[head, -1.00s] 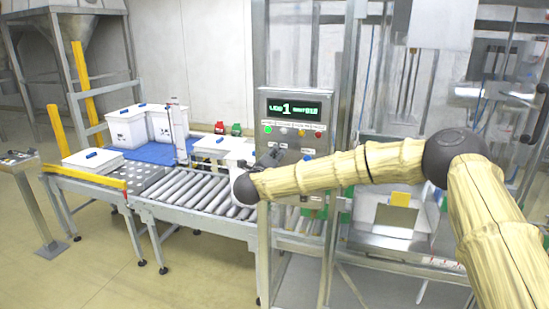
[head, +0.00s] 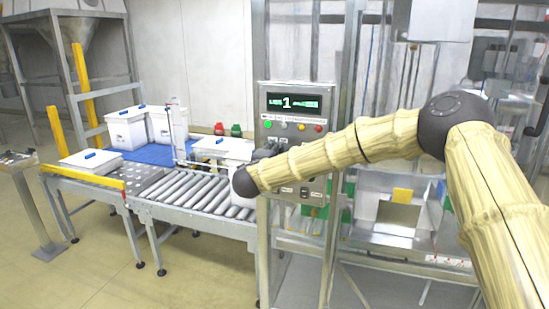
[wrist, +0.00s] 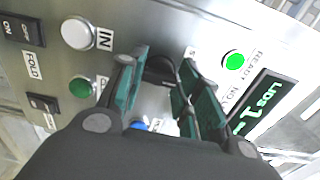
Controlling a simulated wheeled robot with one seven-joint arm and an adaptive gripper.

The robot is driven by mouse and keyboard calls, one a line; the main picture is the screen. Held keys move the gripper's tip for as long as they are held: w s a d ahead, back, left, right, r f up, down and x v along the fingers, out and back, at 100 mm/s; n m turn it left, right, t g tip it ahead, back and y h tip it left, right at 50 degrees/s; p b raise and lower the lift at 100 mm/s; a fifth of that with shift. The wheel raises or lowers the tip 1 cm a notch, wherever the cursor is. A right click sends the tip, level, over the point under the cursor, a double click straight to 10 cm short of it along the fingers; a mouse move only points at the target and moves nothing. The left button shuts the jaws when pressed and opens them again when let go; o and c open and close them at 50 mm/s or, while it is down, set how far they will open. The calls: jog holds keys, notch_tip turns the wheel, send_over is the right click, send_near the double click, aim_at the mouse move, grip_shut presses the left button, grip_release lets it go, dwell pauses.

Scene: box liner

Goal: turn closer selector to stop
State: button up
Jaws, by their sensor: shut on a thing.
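The control panel (head: 292,133) stands upright on a post in the middle of the head view. In the wrist view, a dark selector knob (wrist: 160,68) on the panel face is partly hidden between my fingers; its label and pointer position cannot be read. My gripper (wrist: 165,82) is shut on this knob, with one green-padded finger on each side. In the head view my gripper (head: 267,149) is small and partly hidden by my wrist at the panel's left side.
Near the fingers are a white button (wrist: 79,33), a green button (wrist: 82,88), a partly hidden blue button (wrist: 139,126) and a lit green lamp (wrist: 234,62). A display (wrist: 262,100) reads LIDS 1. A roller conveyor (head: 190,189) lies left of the panel.

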jog(key=shift+f+n+b, duration=0.15)
jog(key=shift+n+b, duration=0.5)
jog(key=shift+n, duration=2.35)
jog(key=o, duration=1)
jog(key=v, duration=1.2)
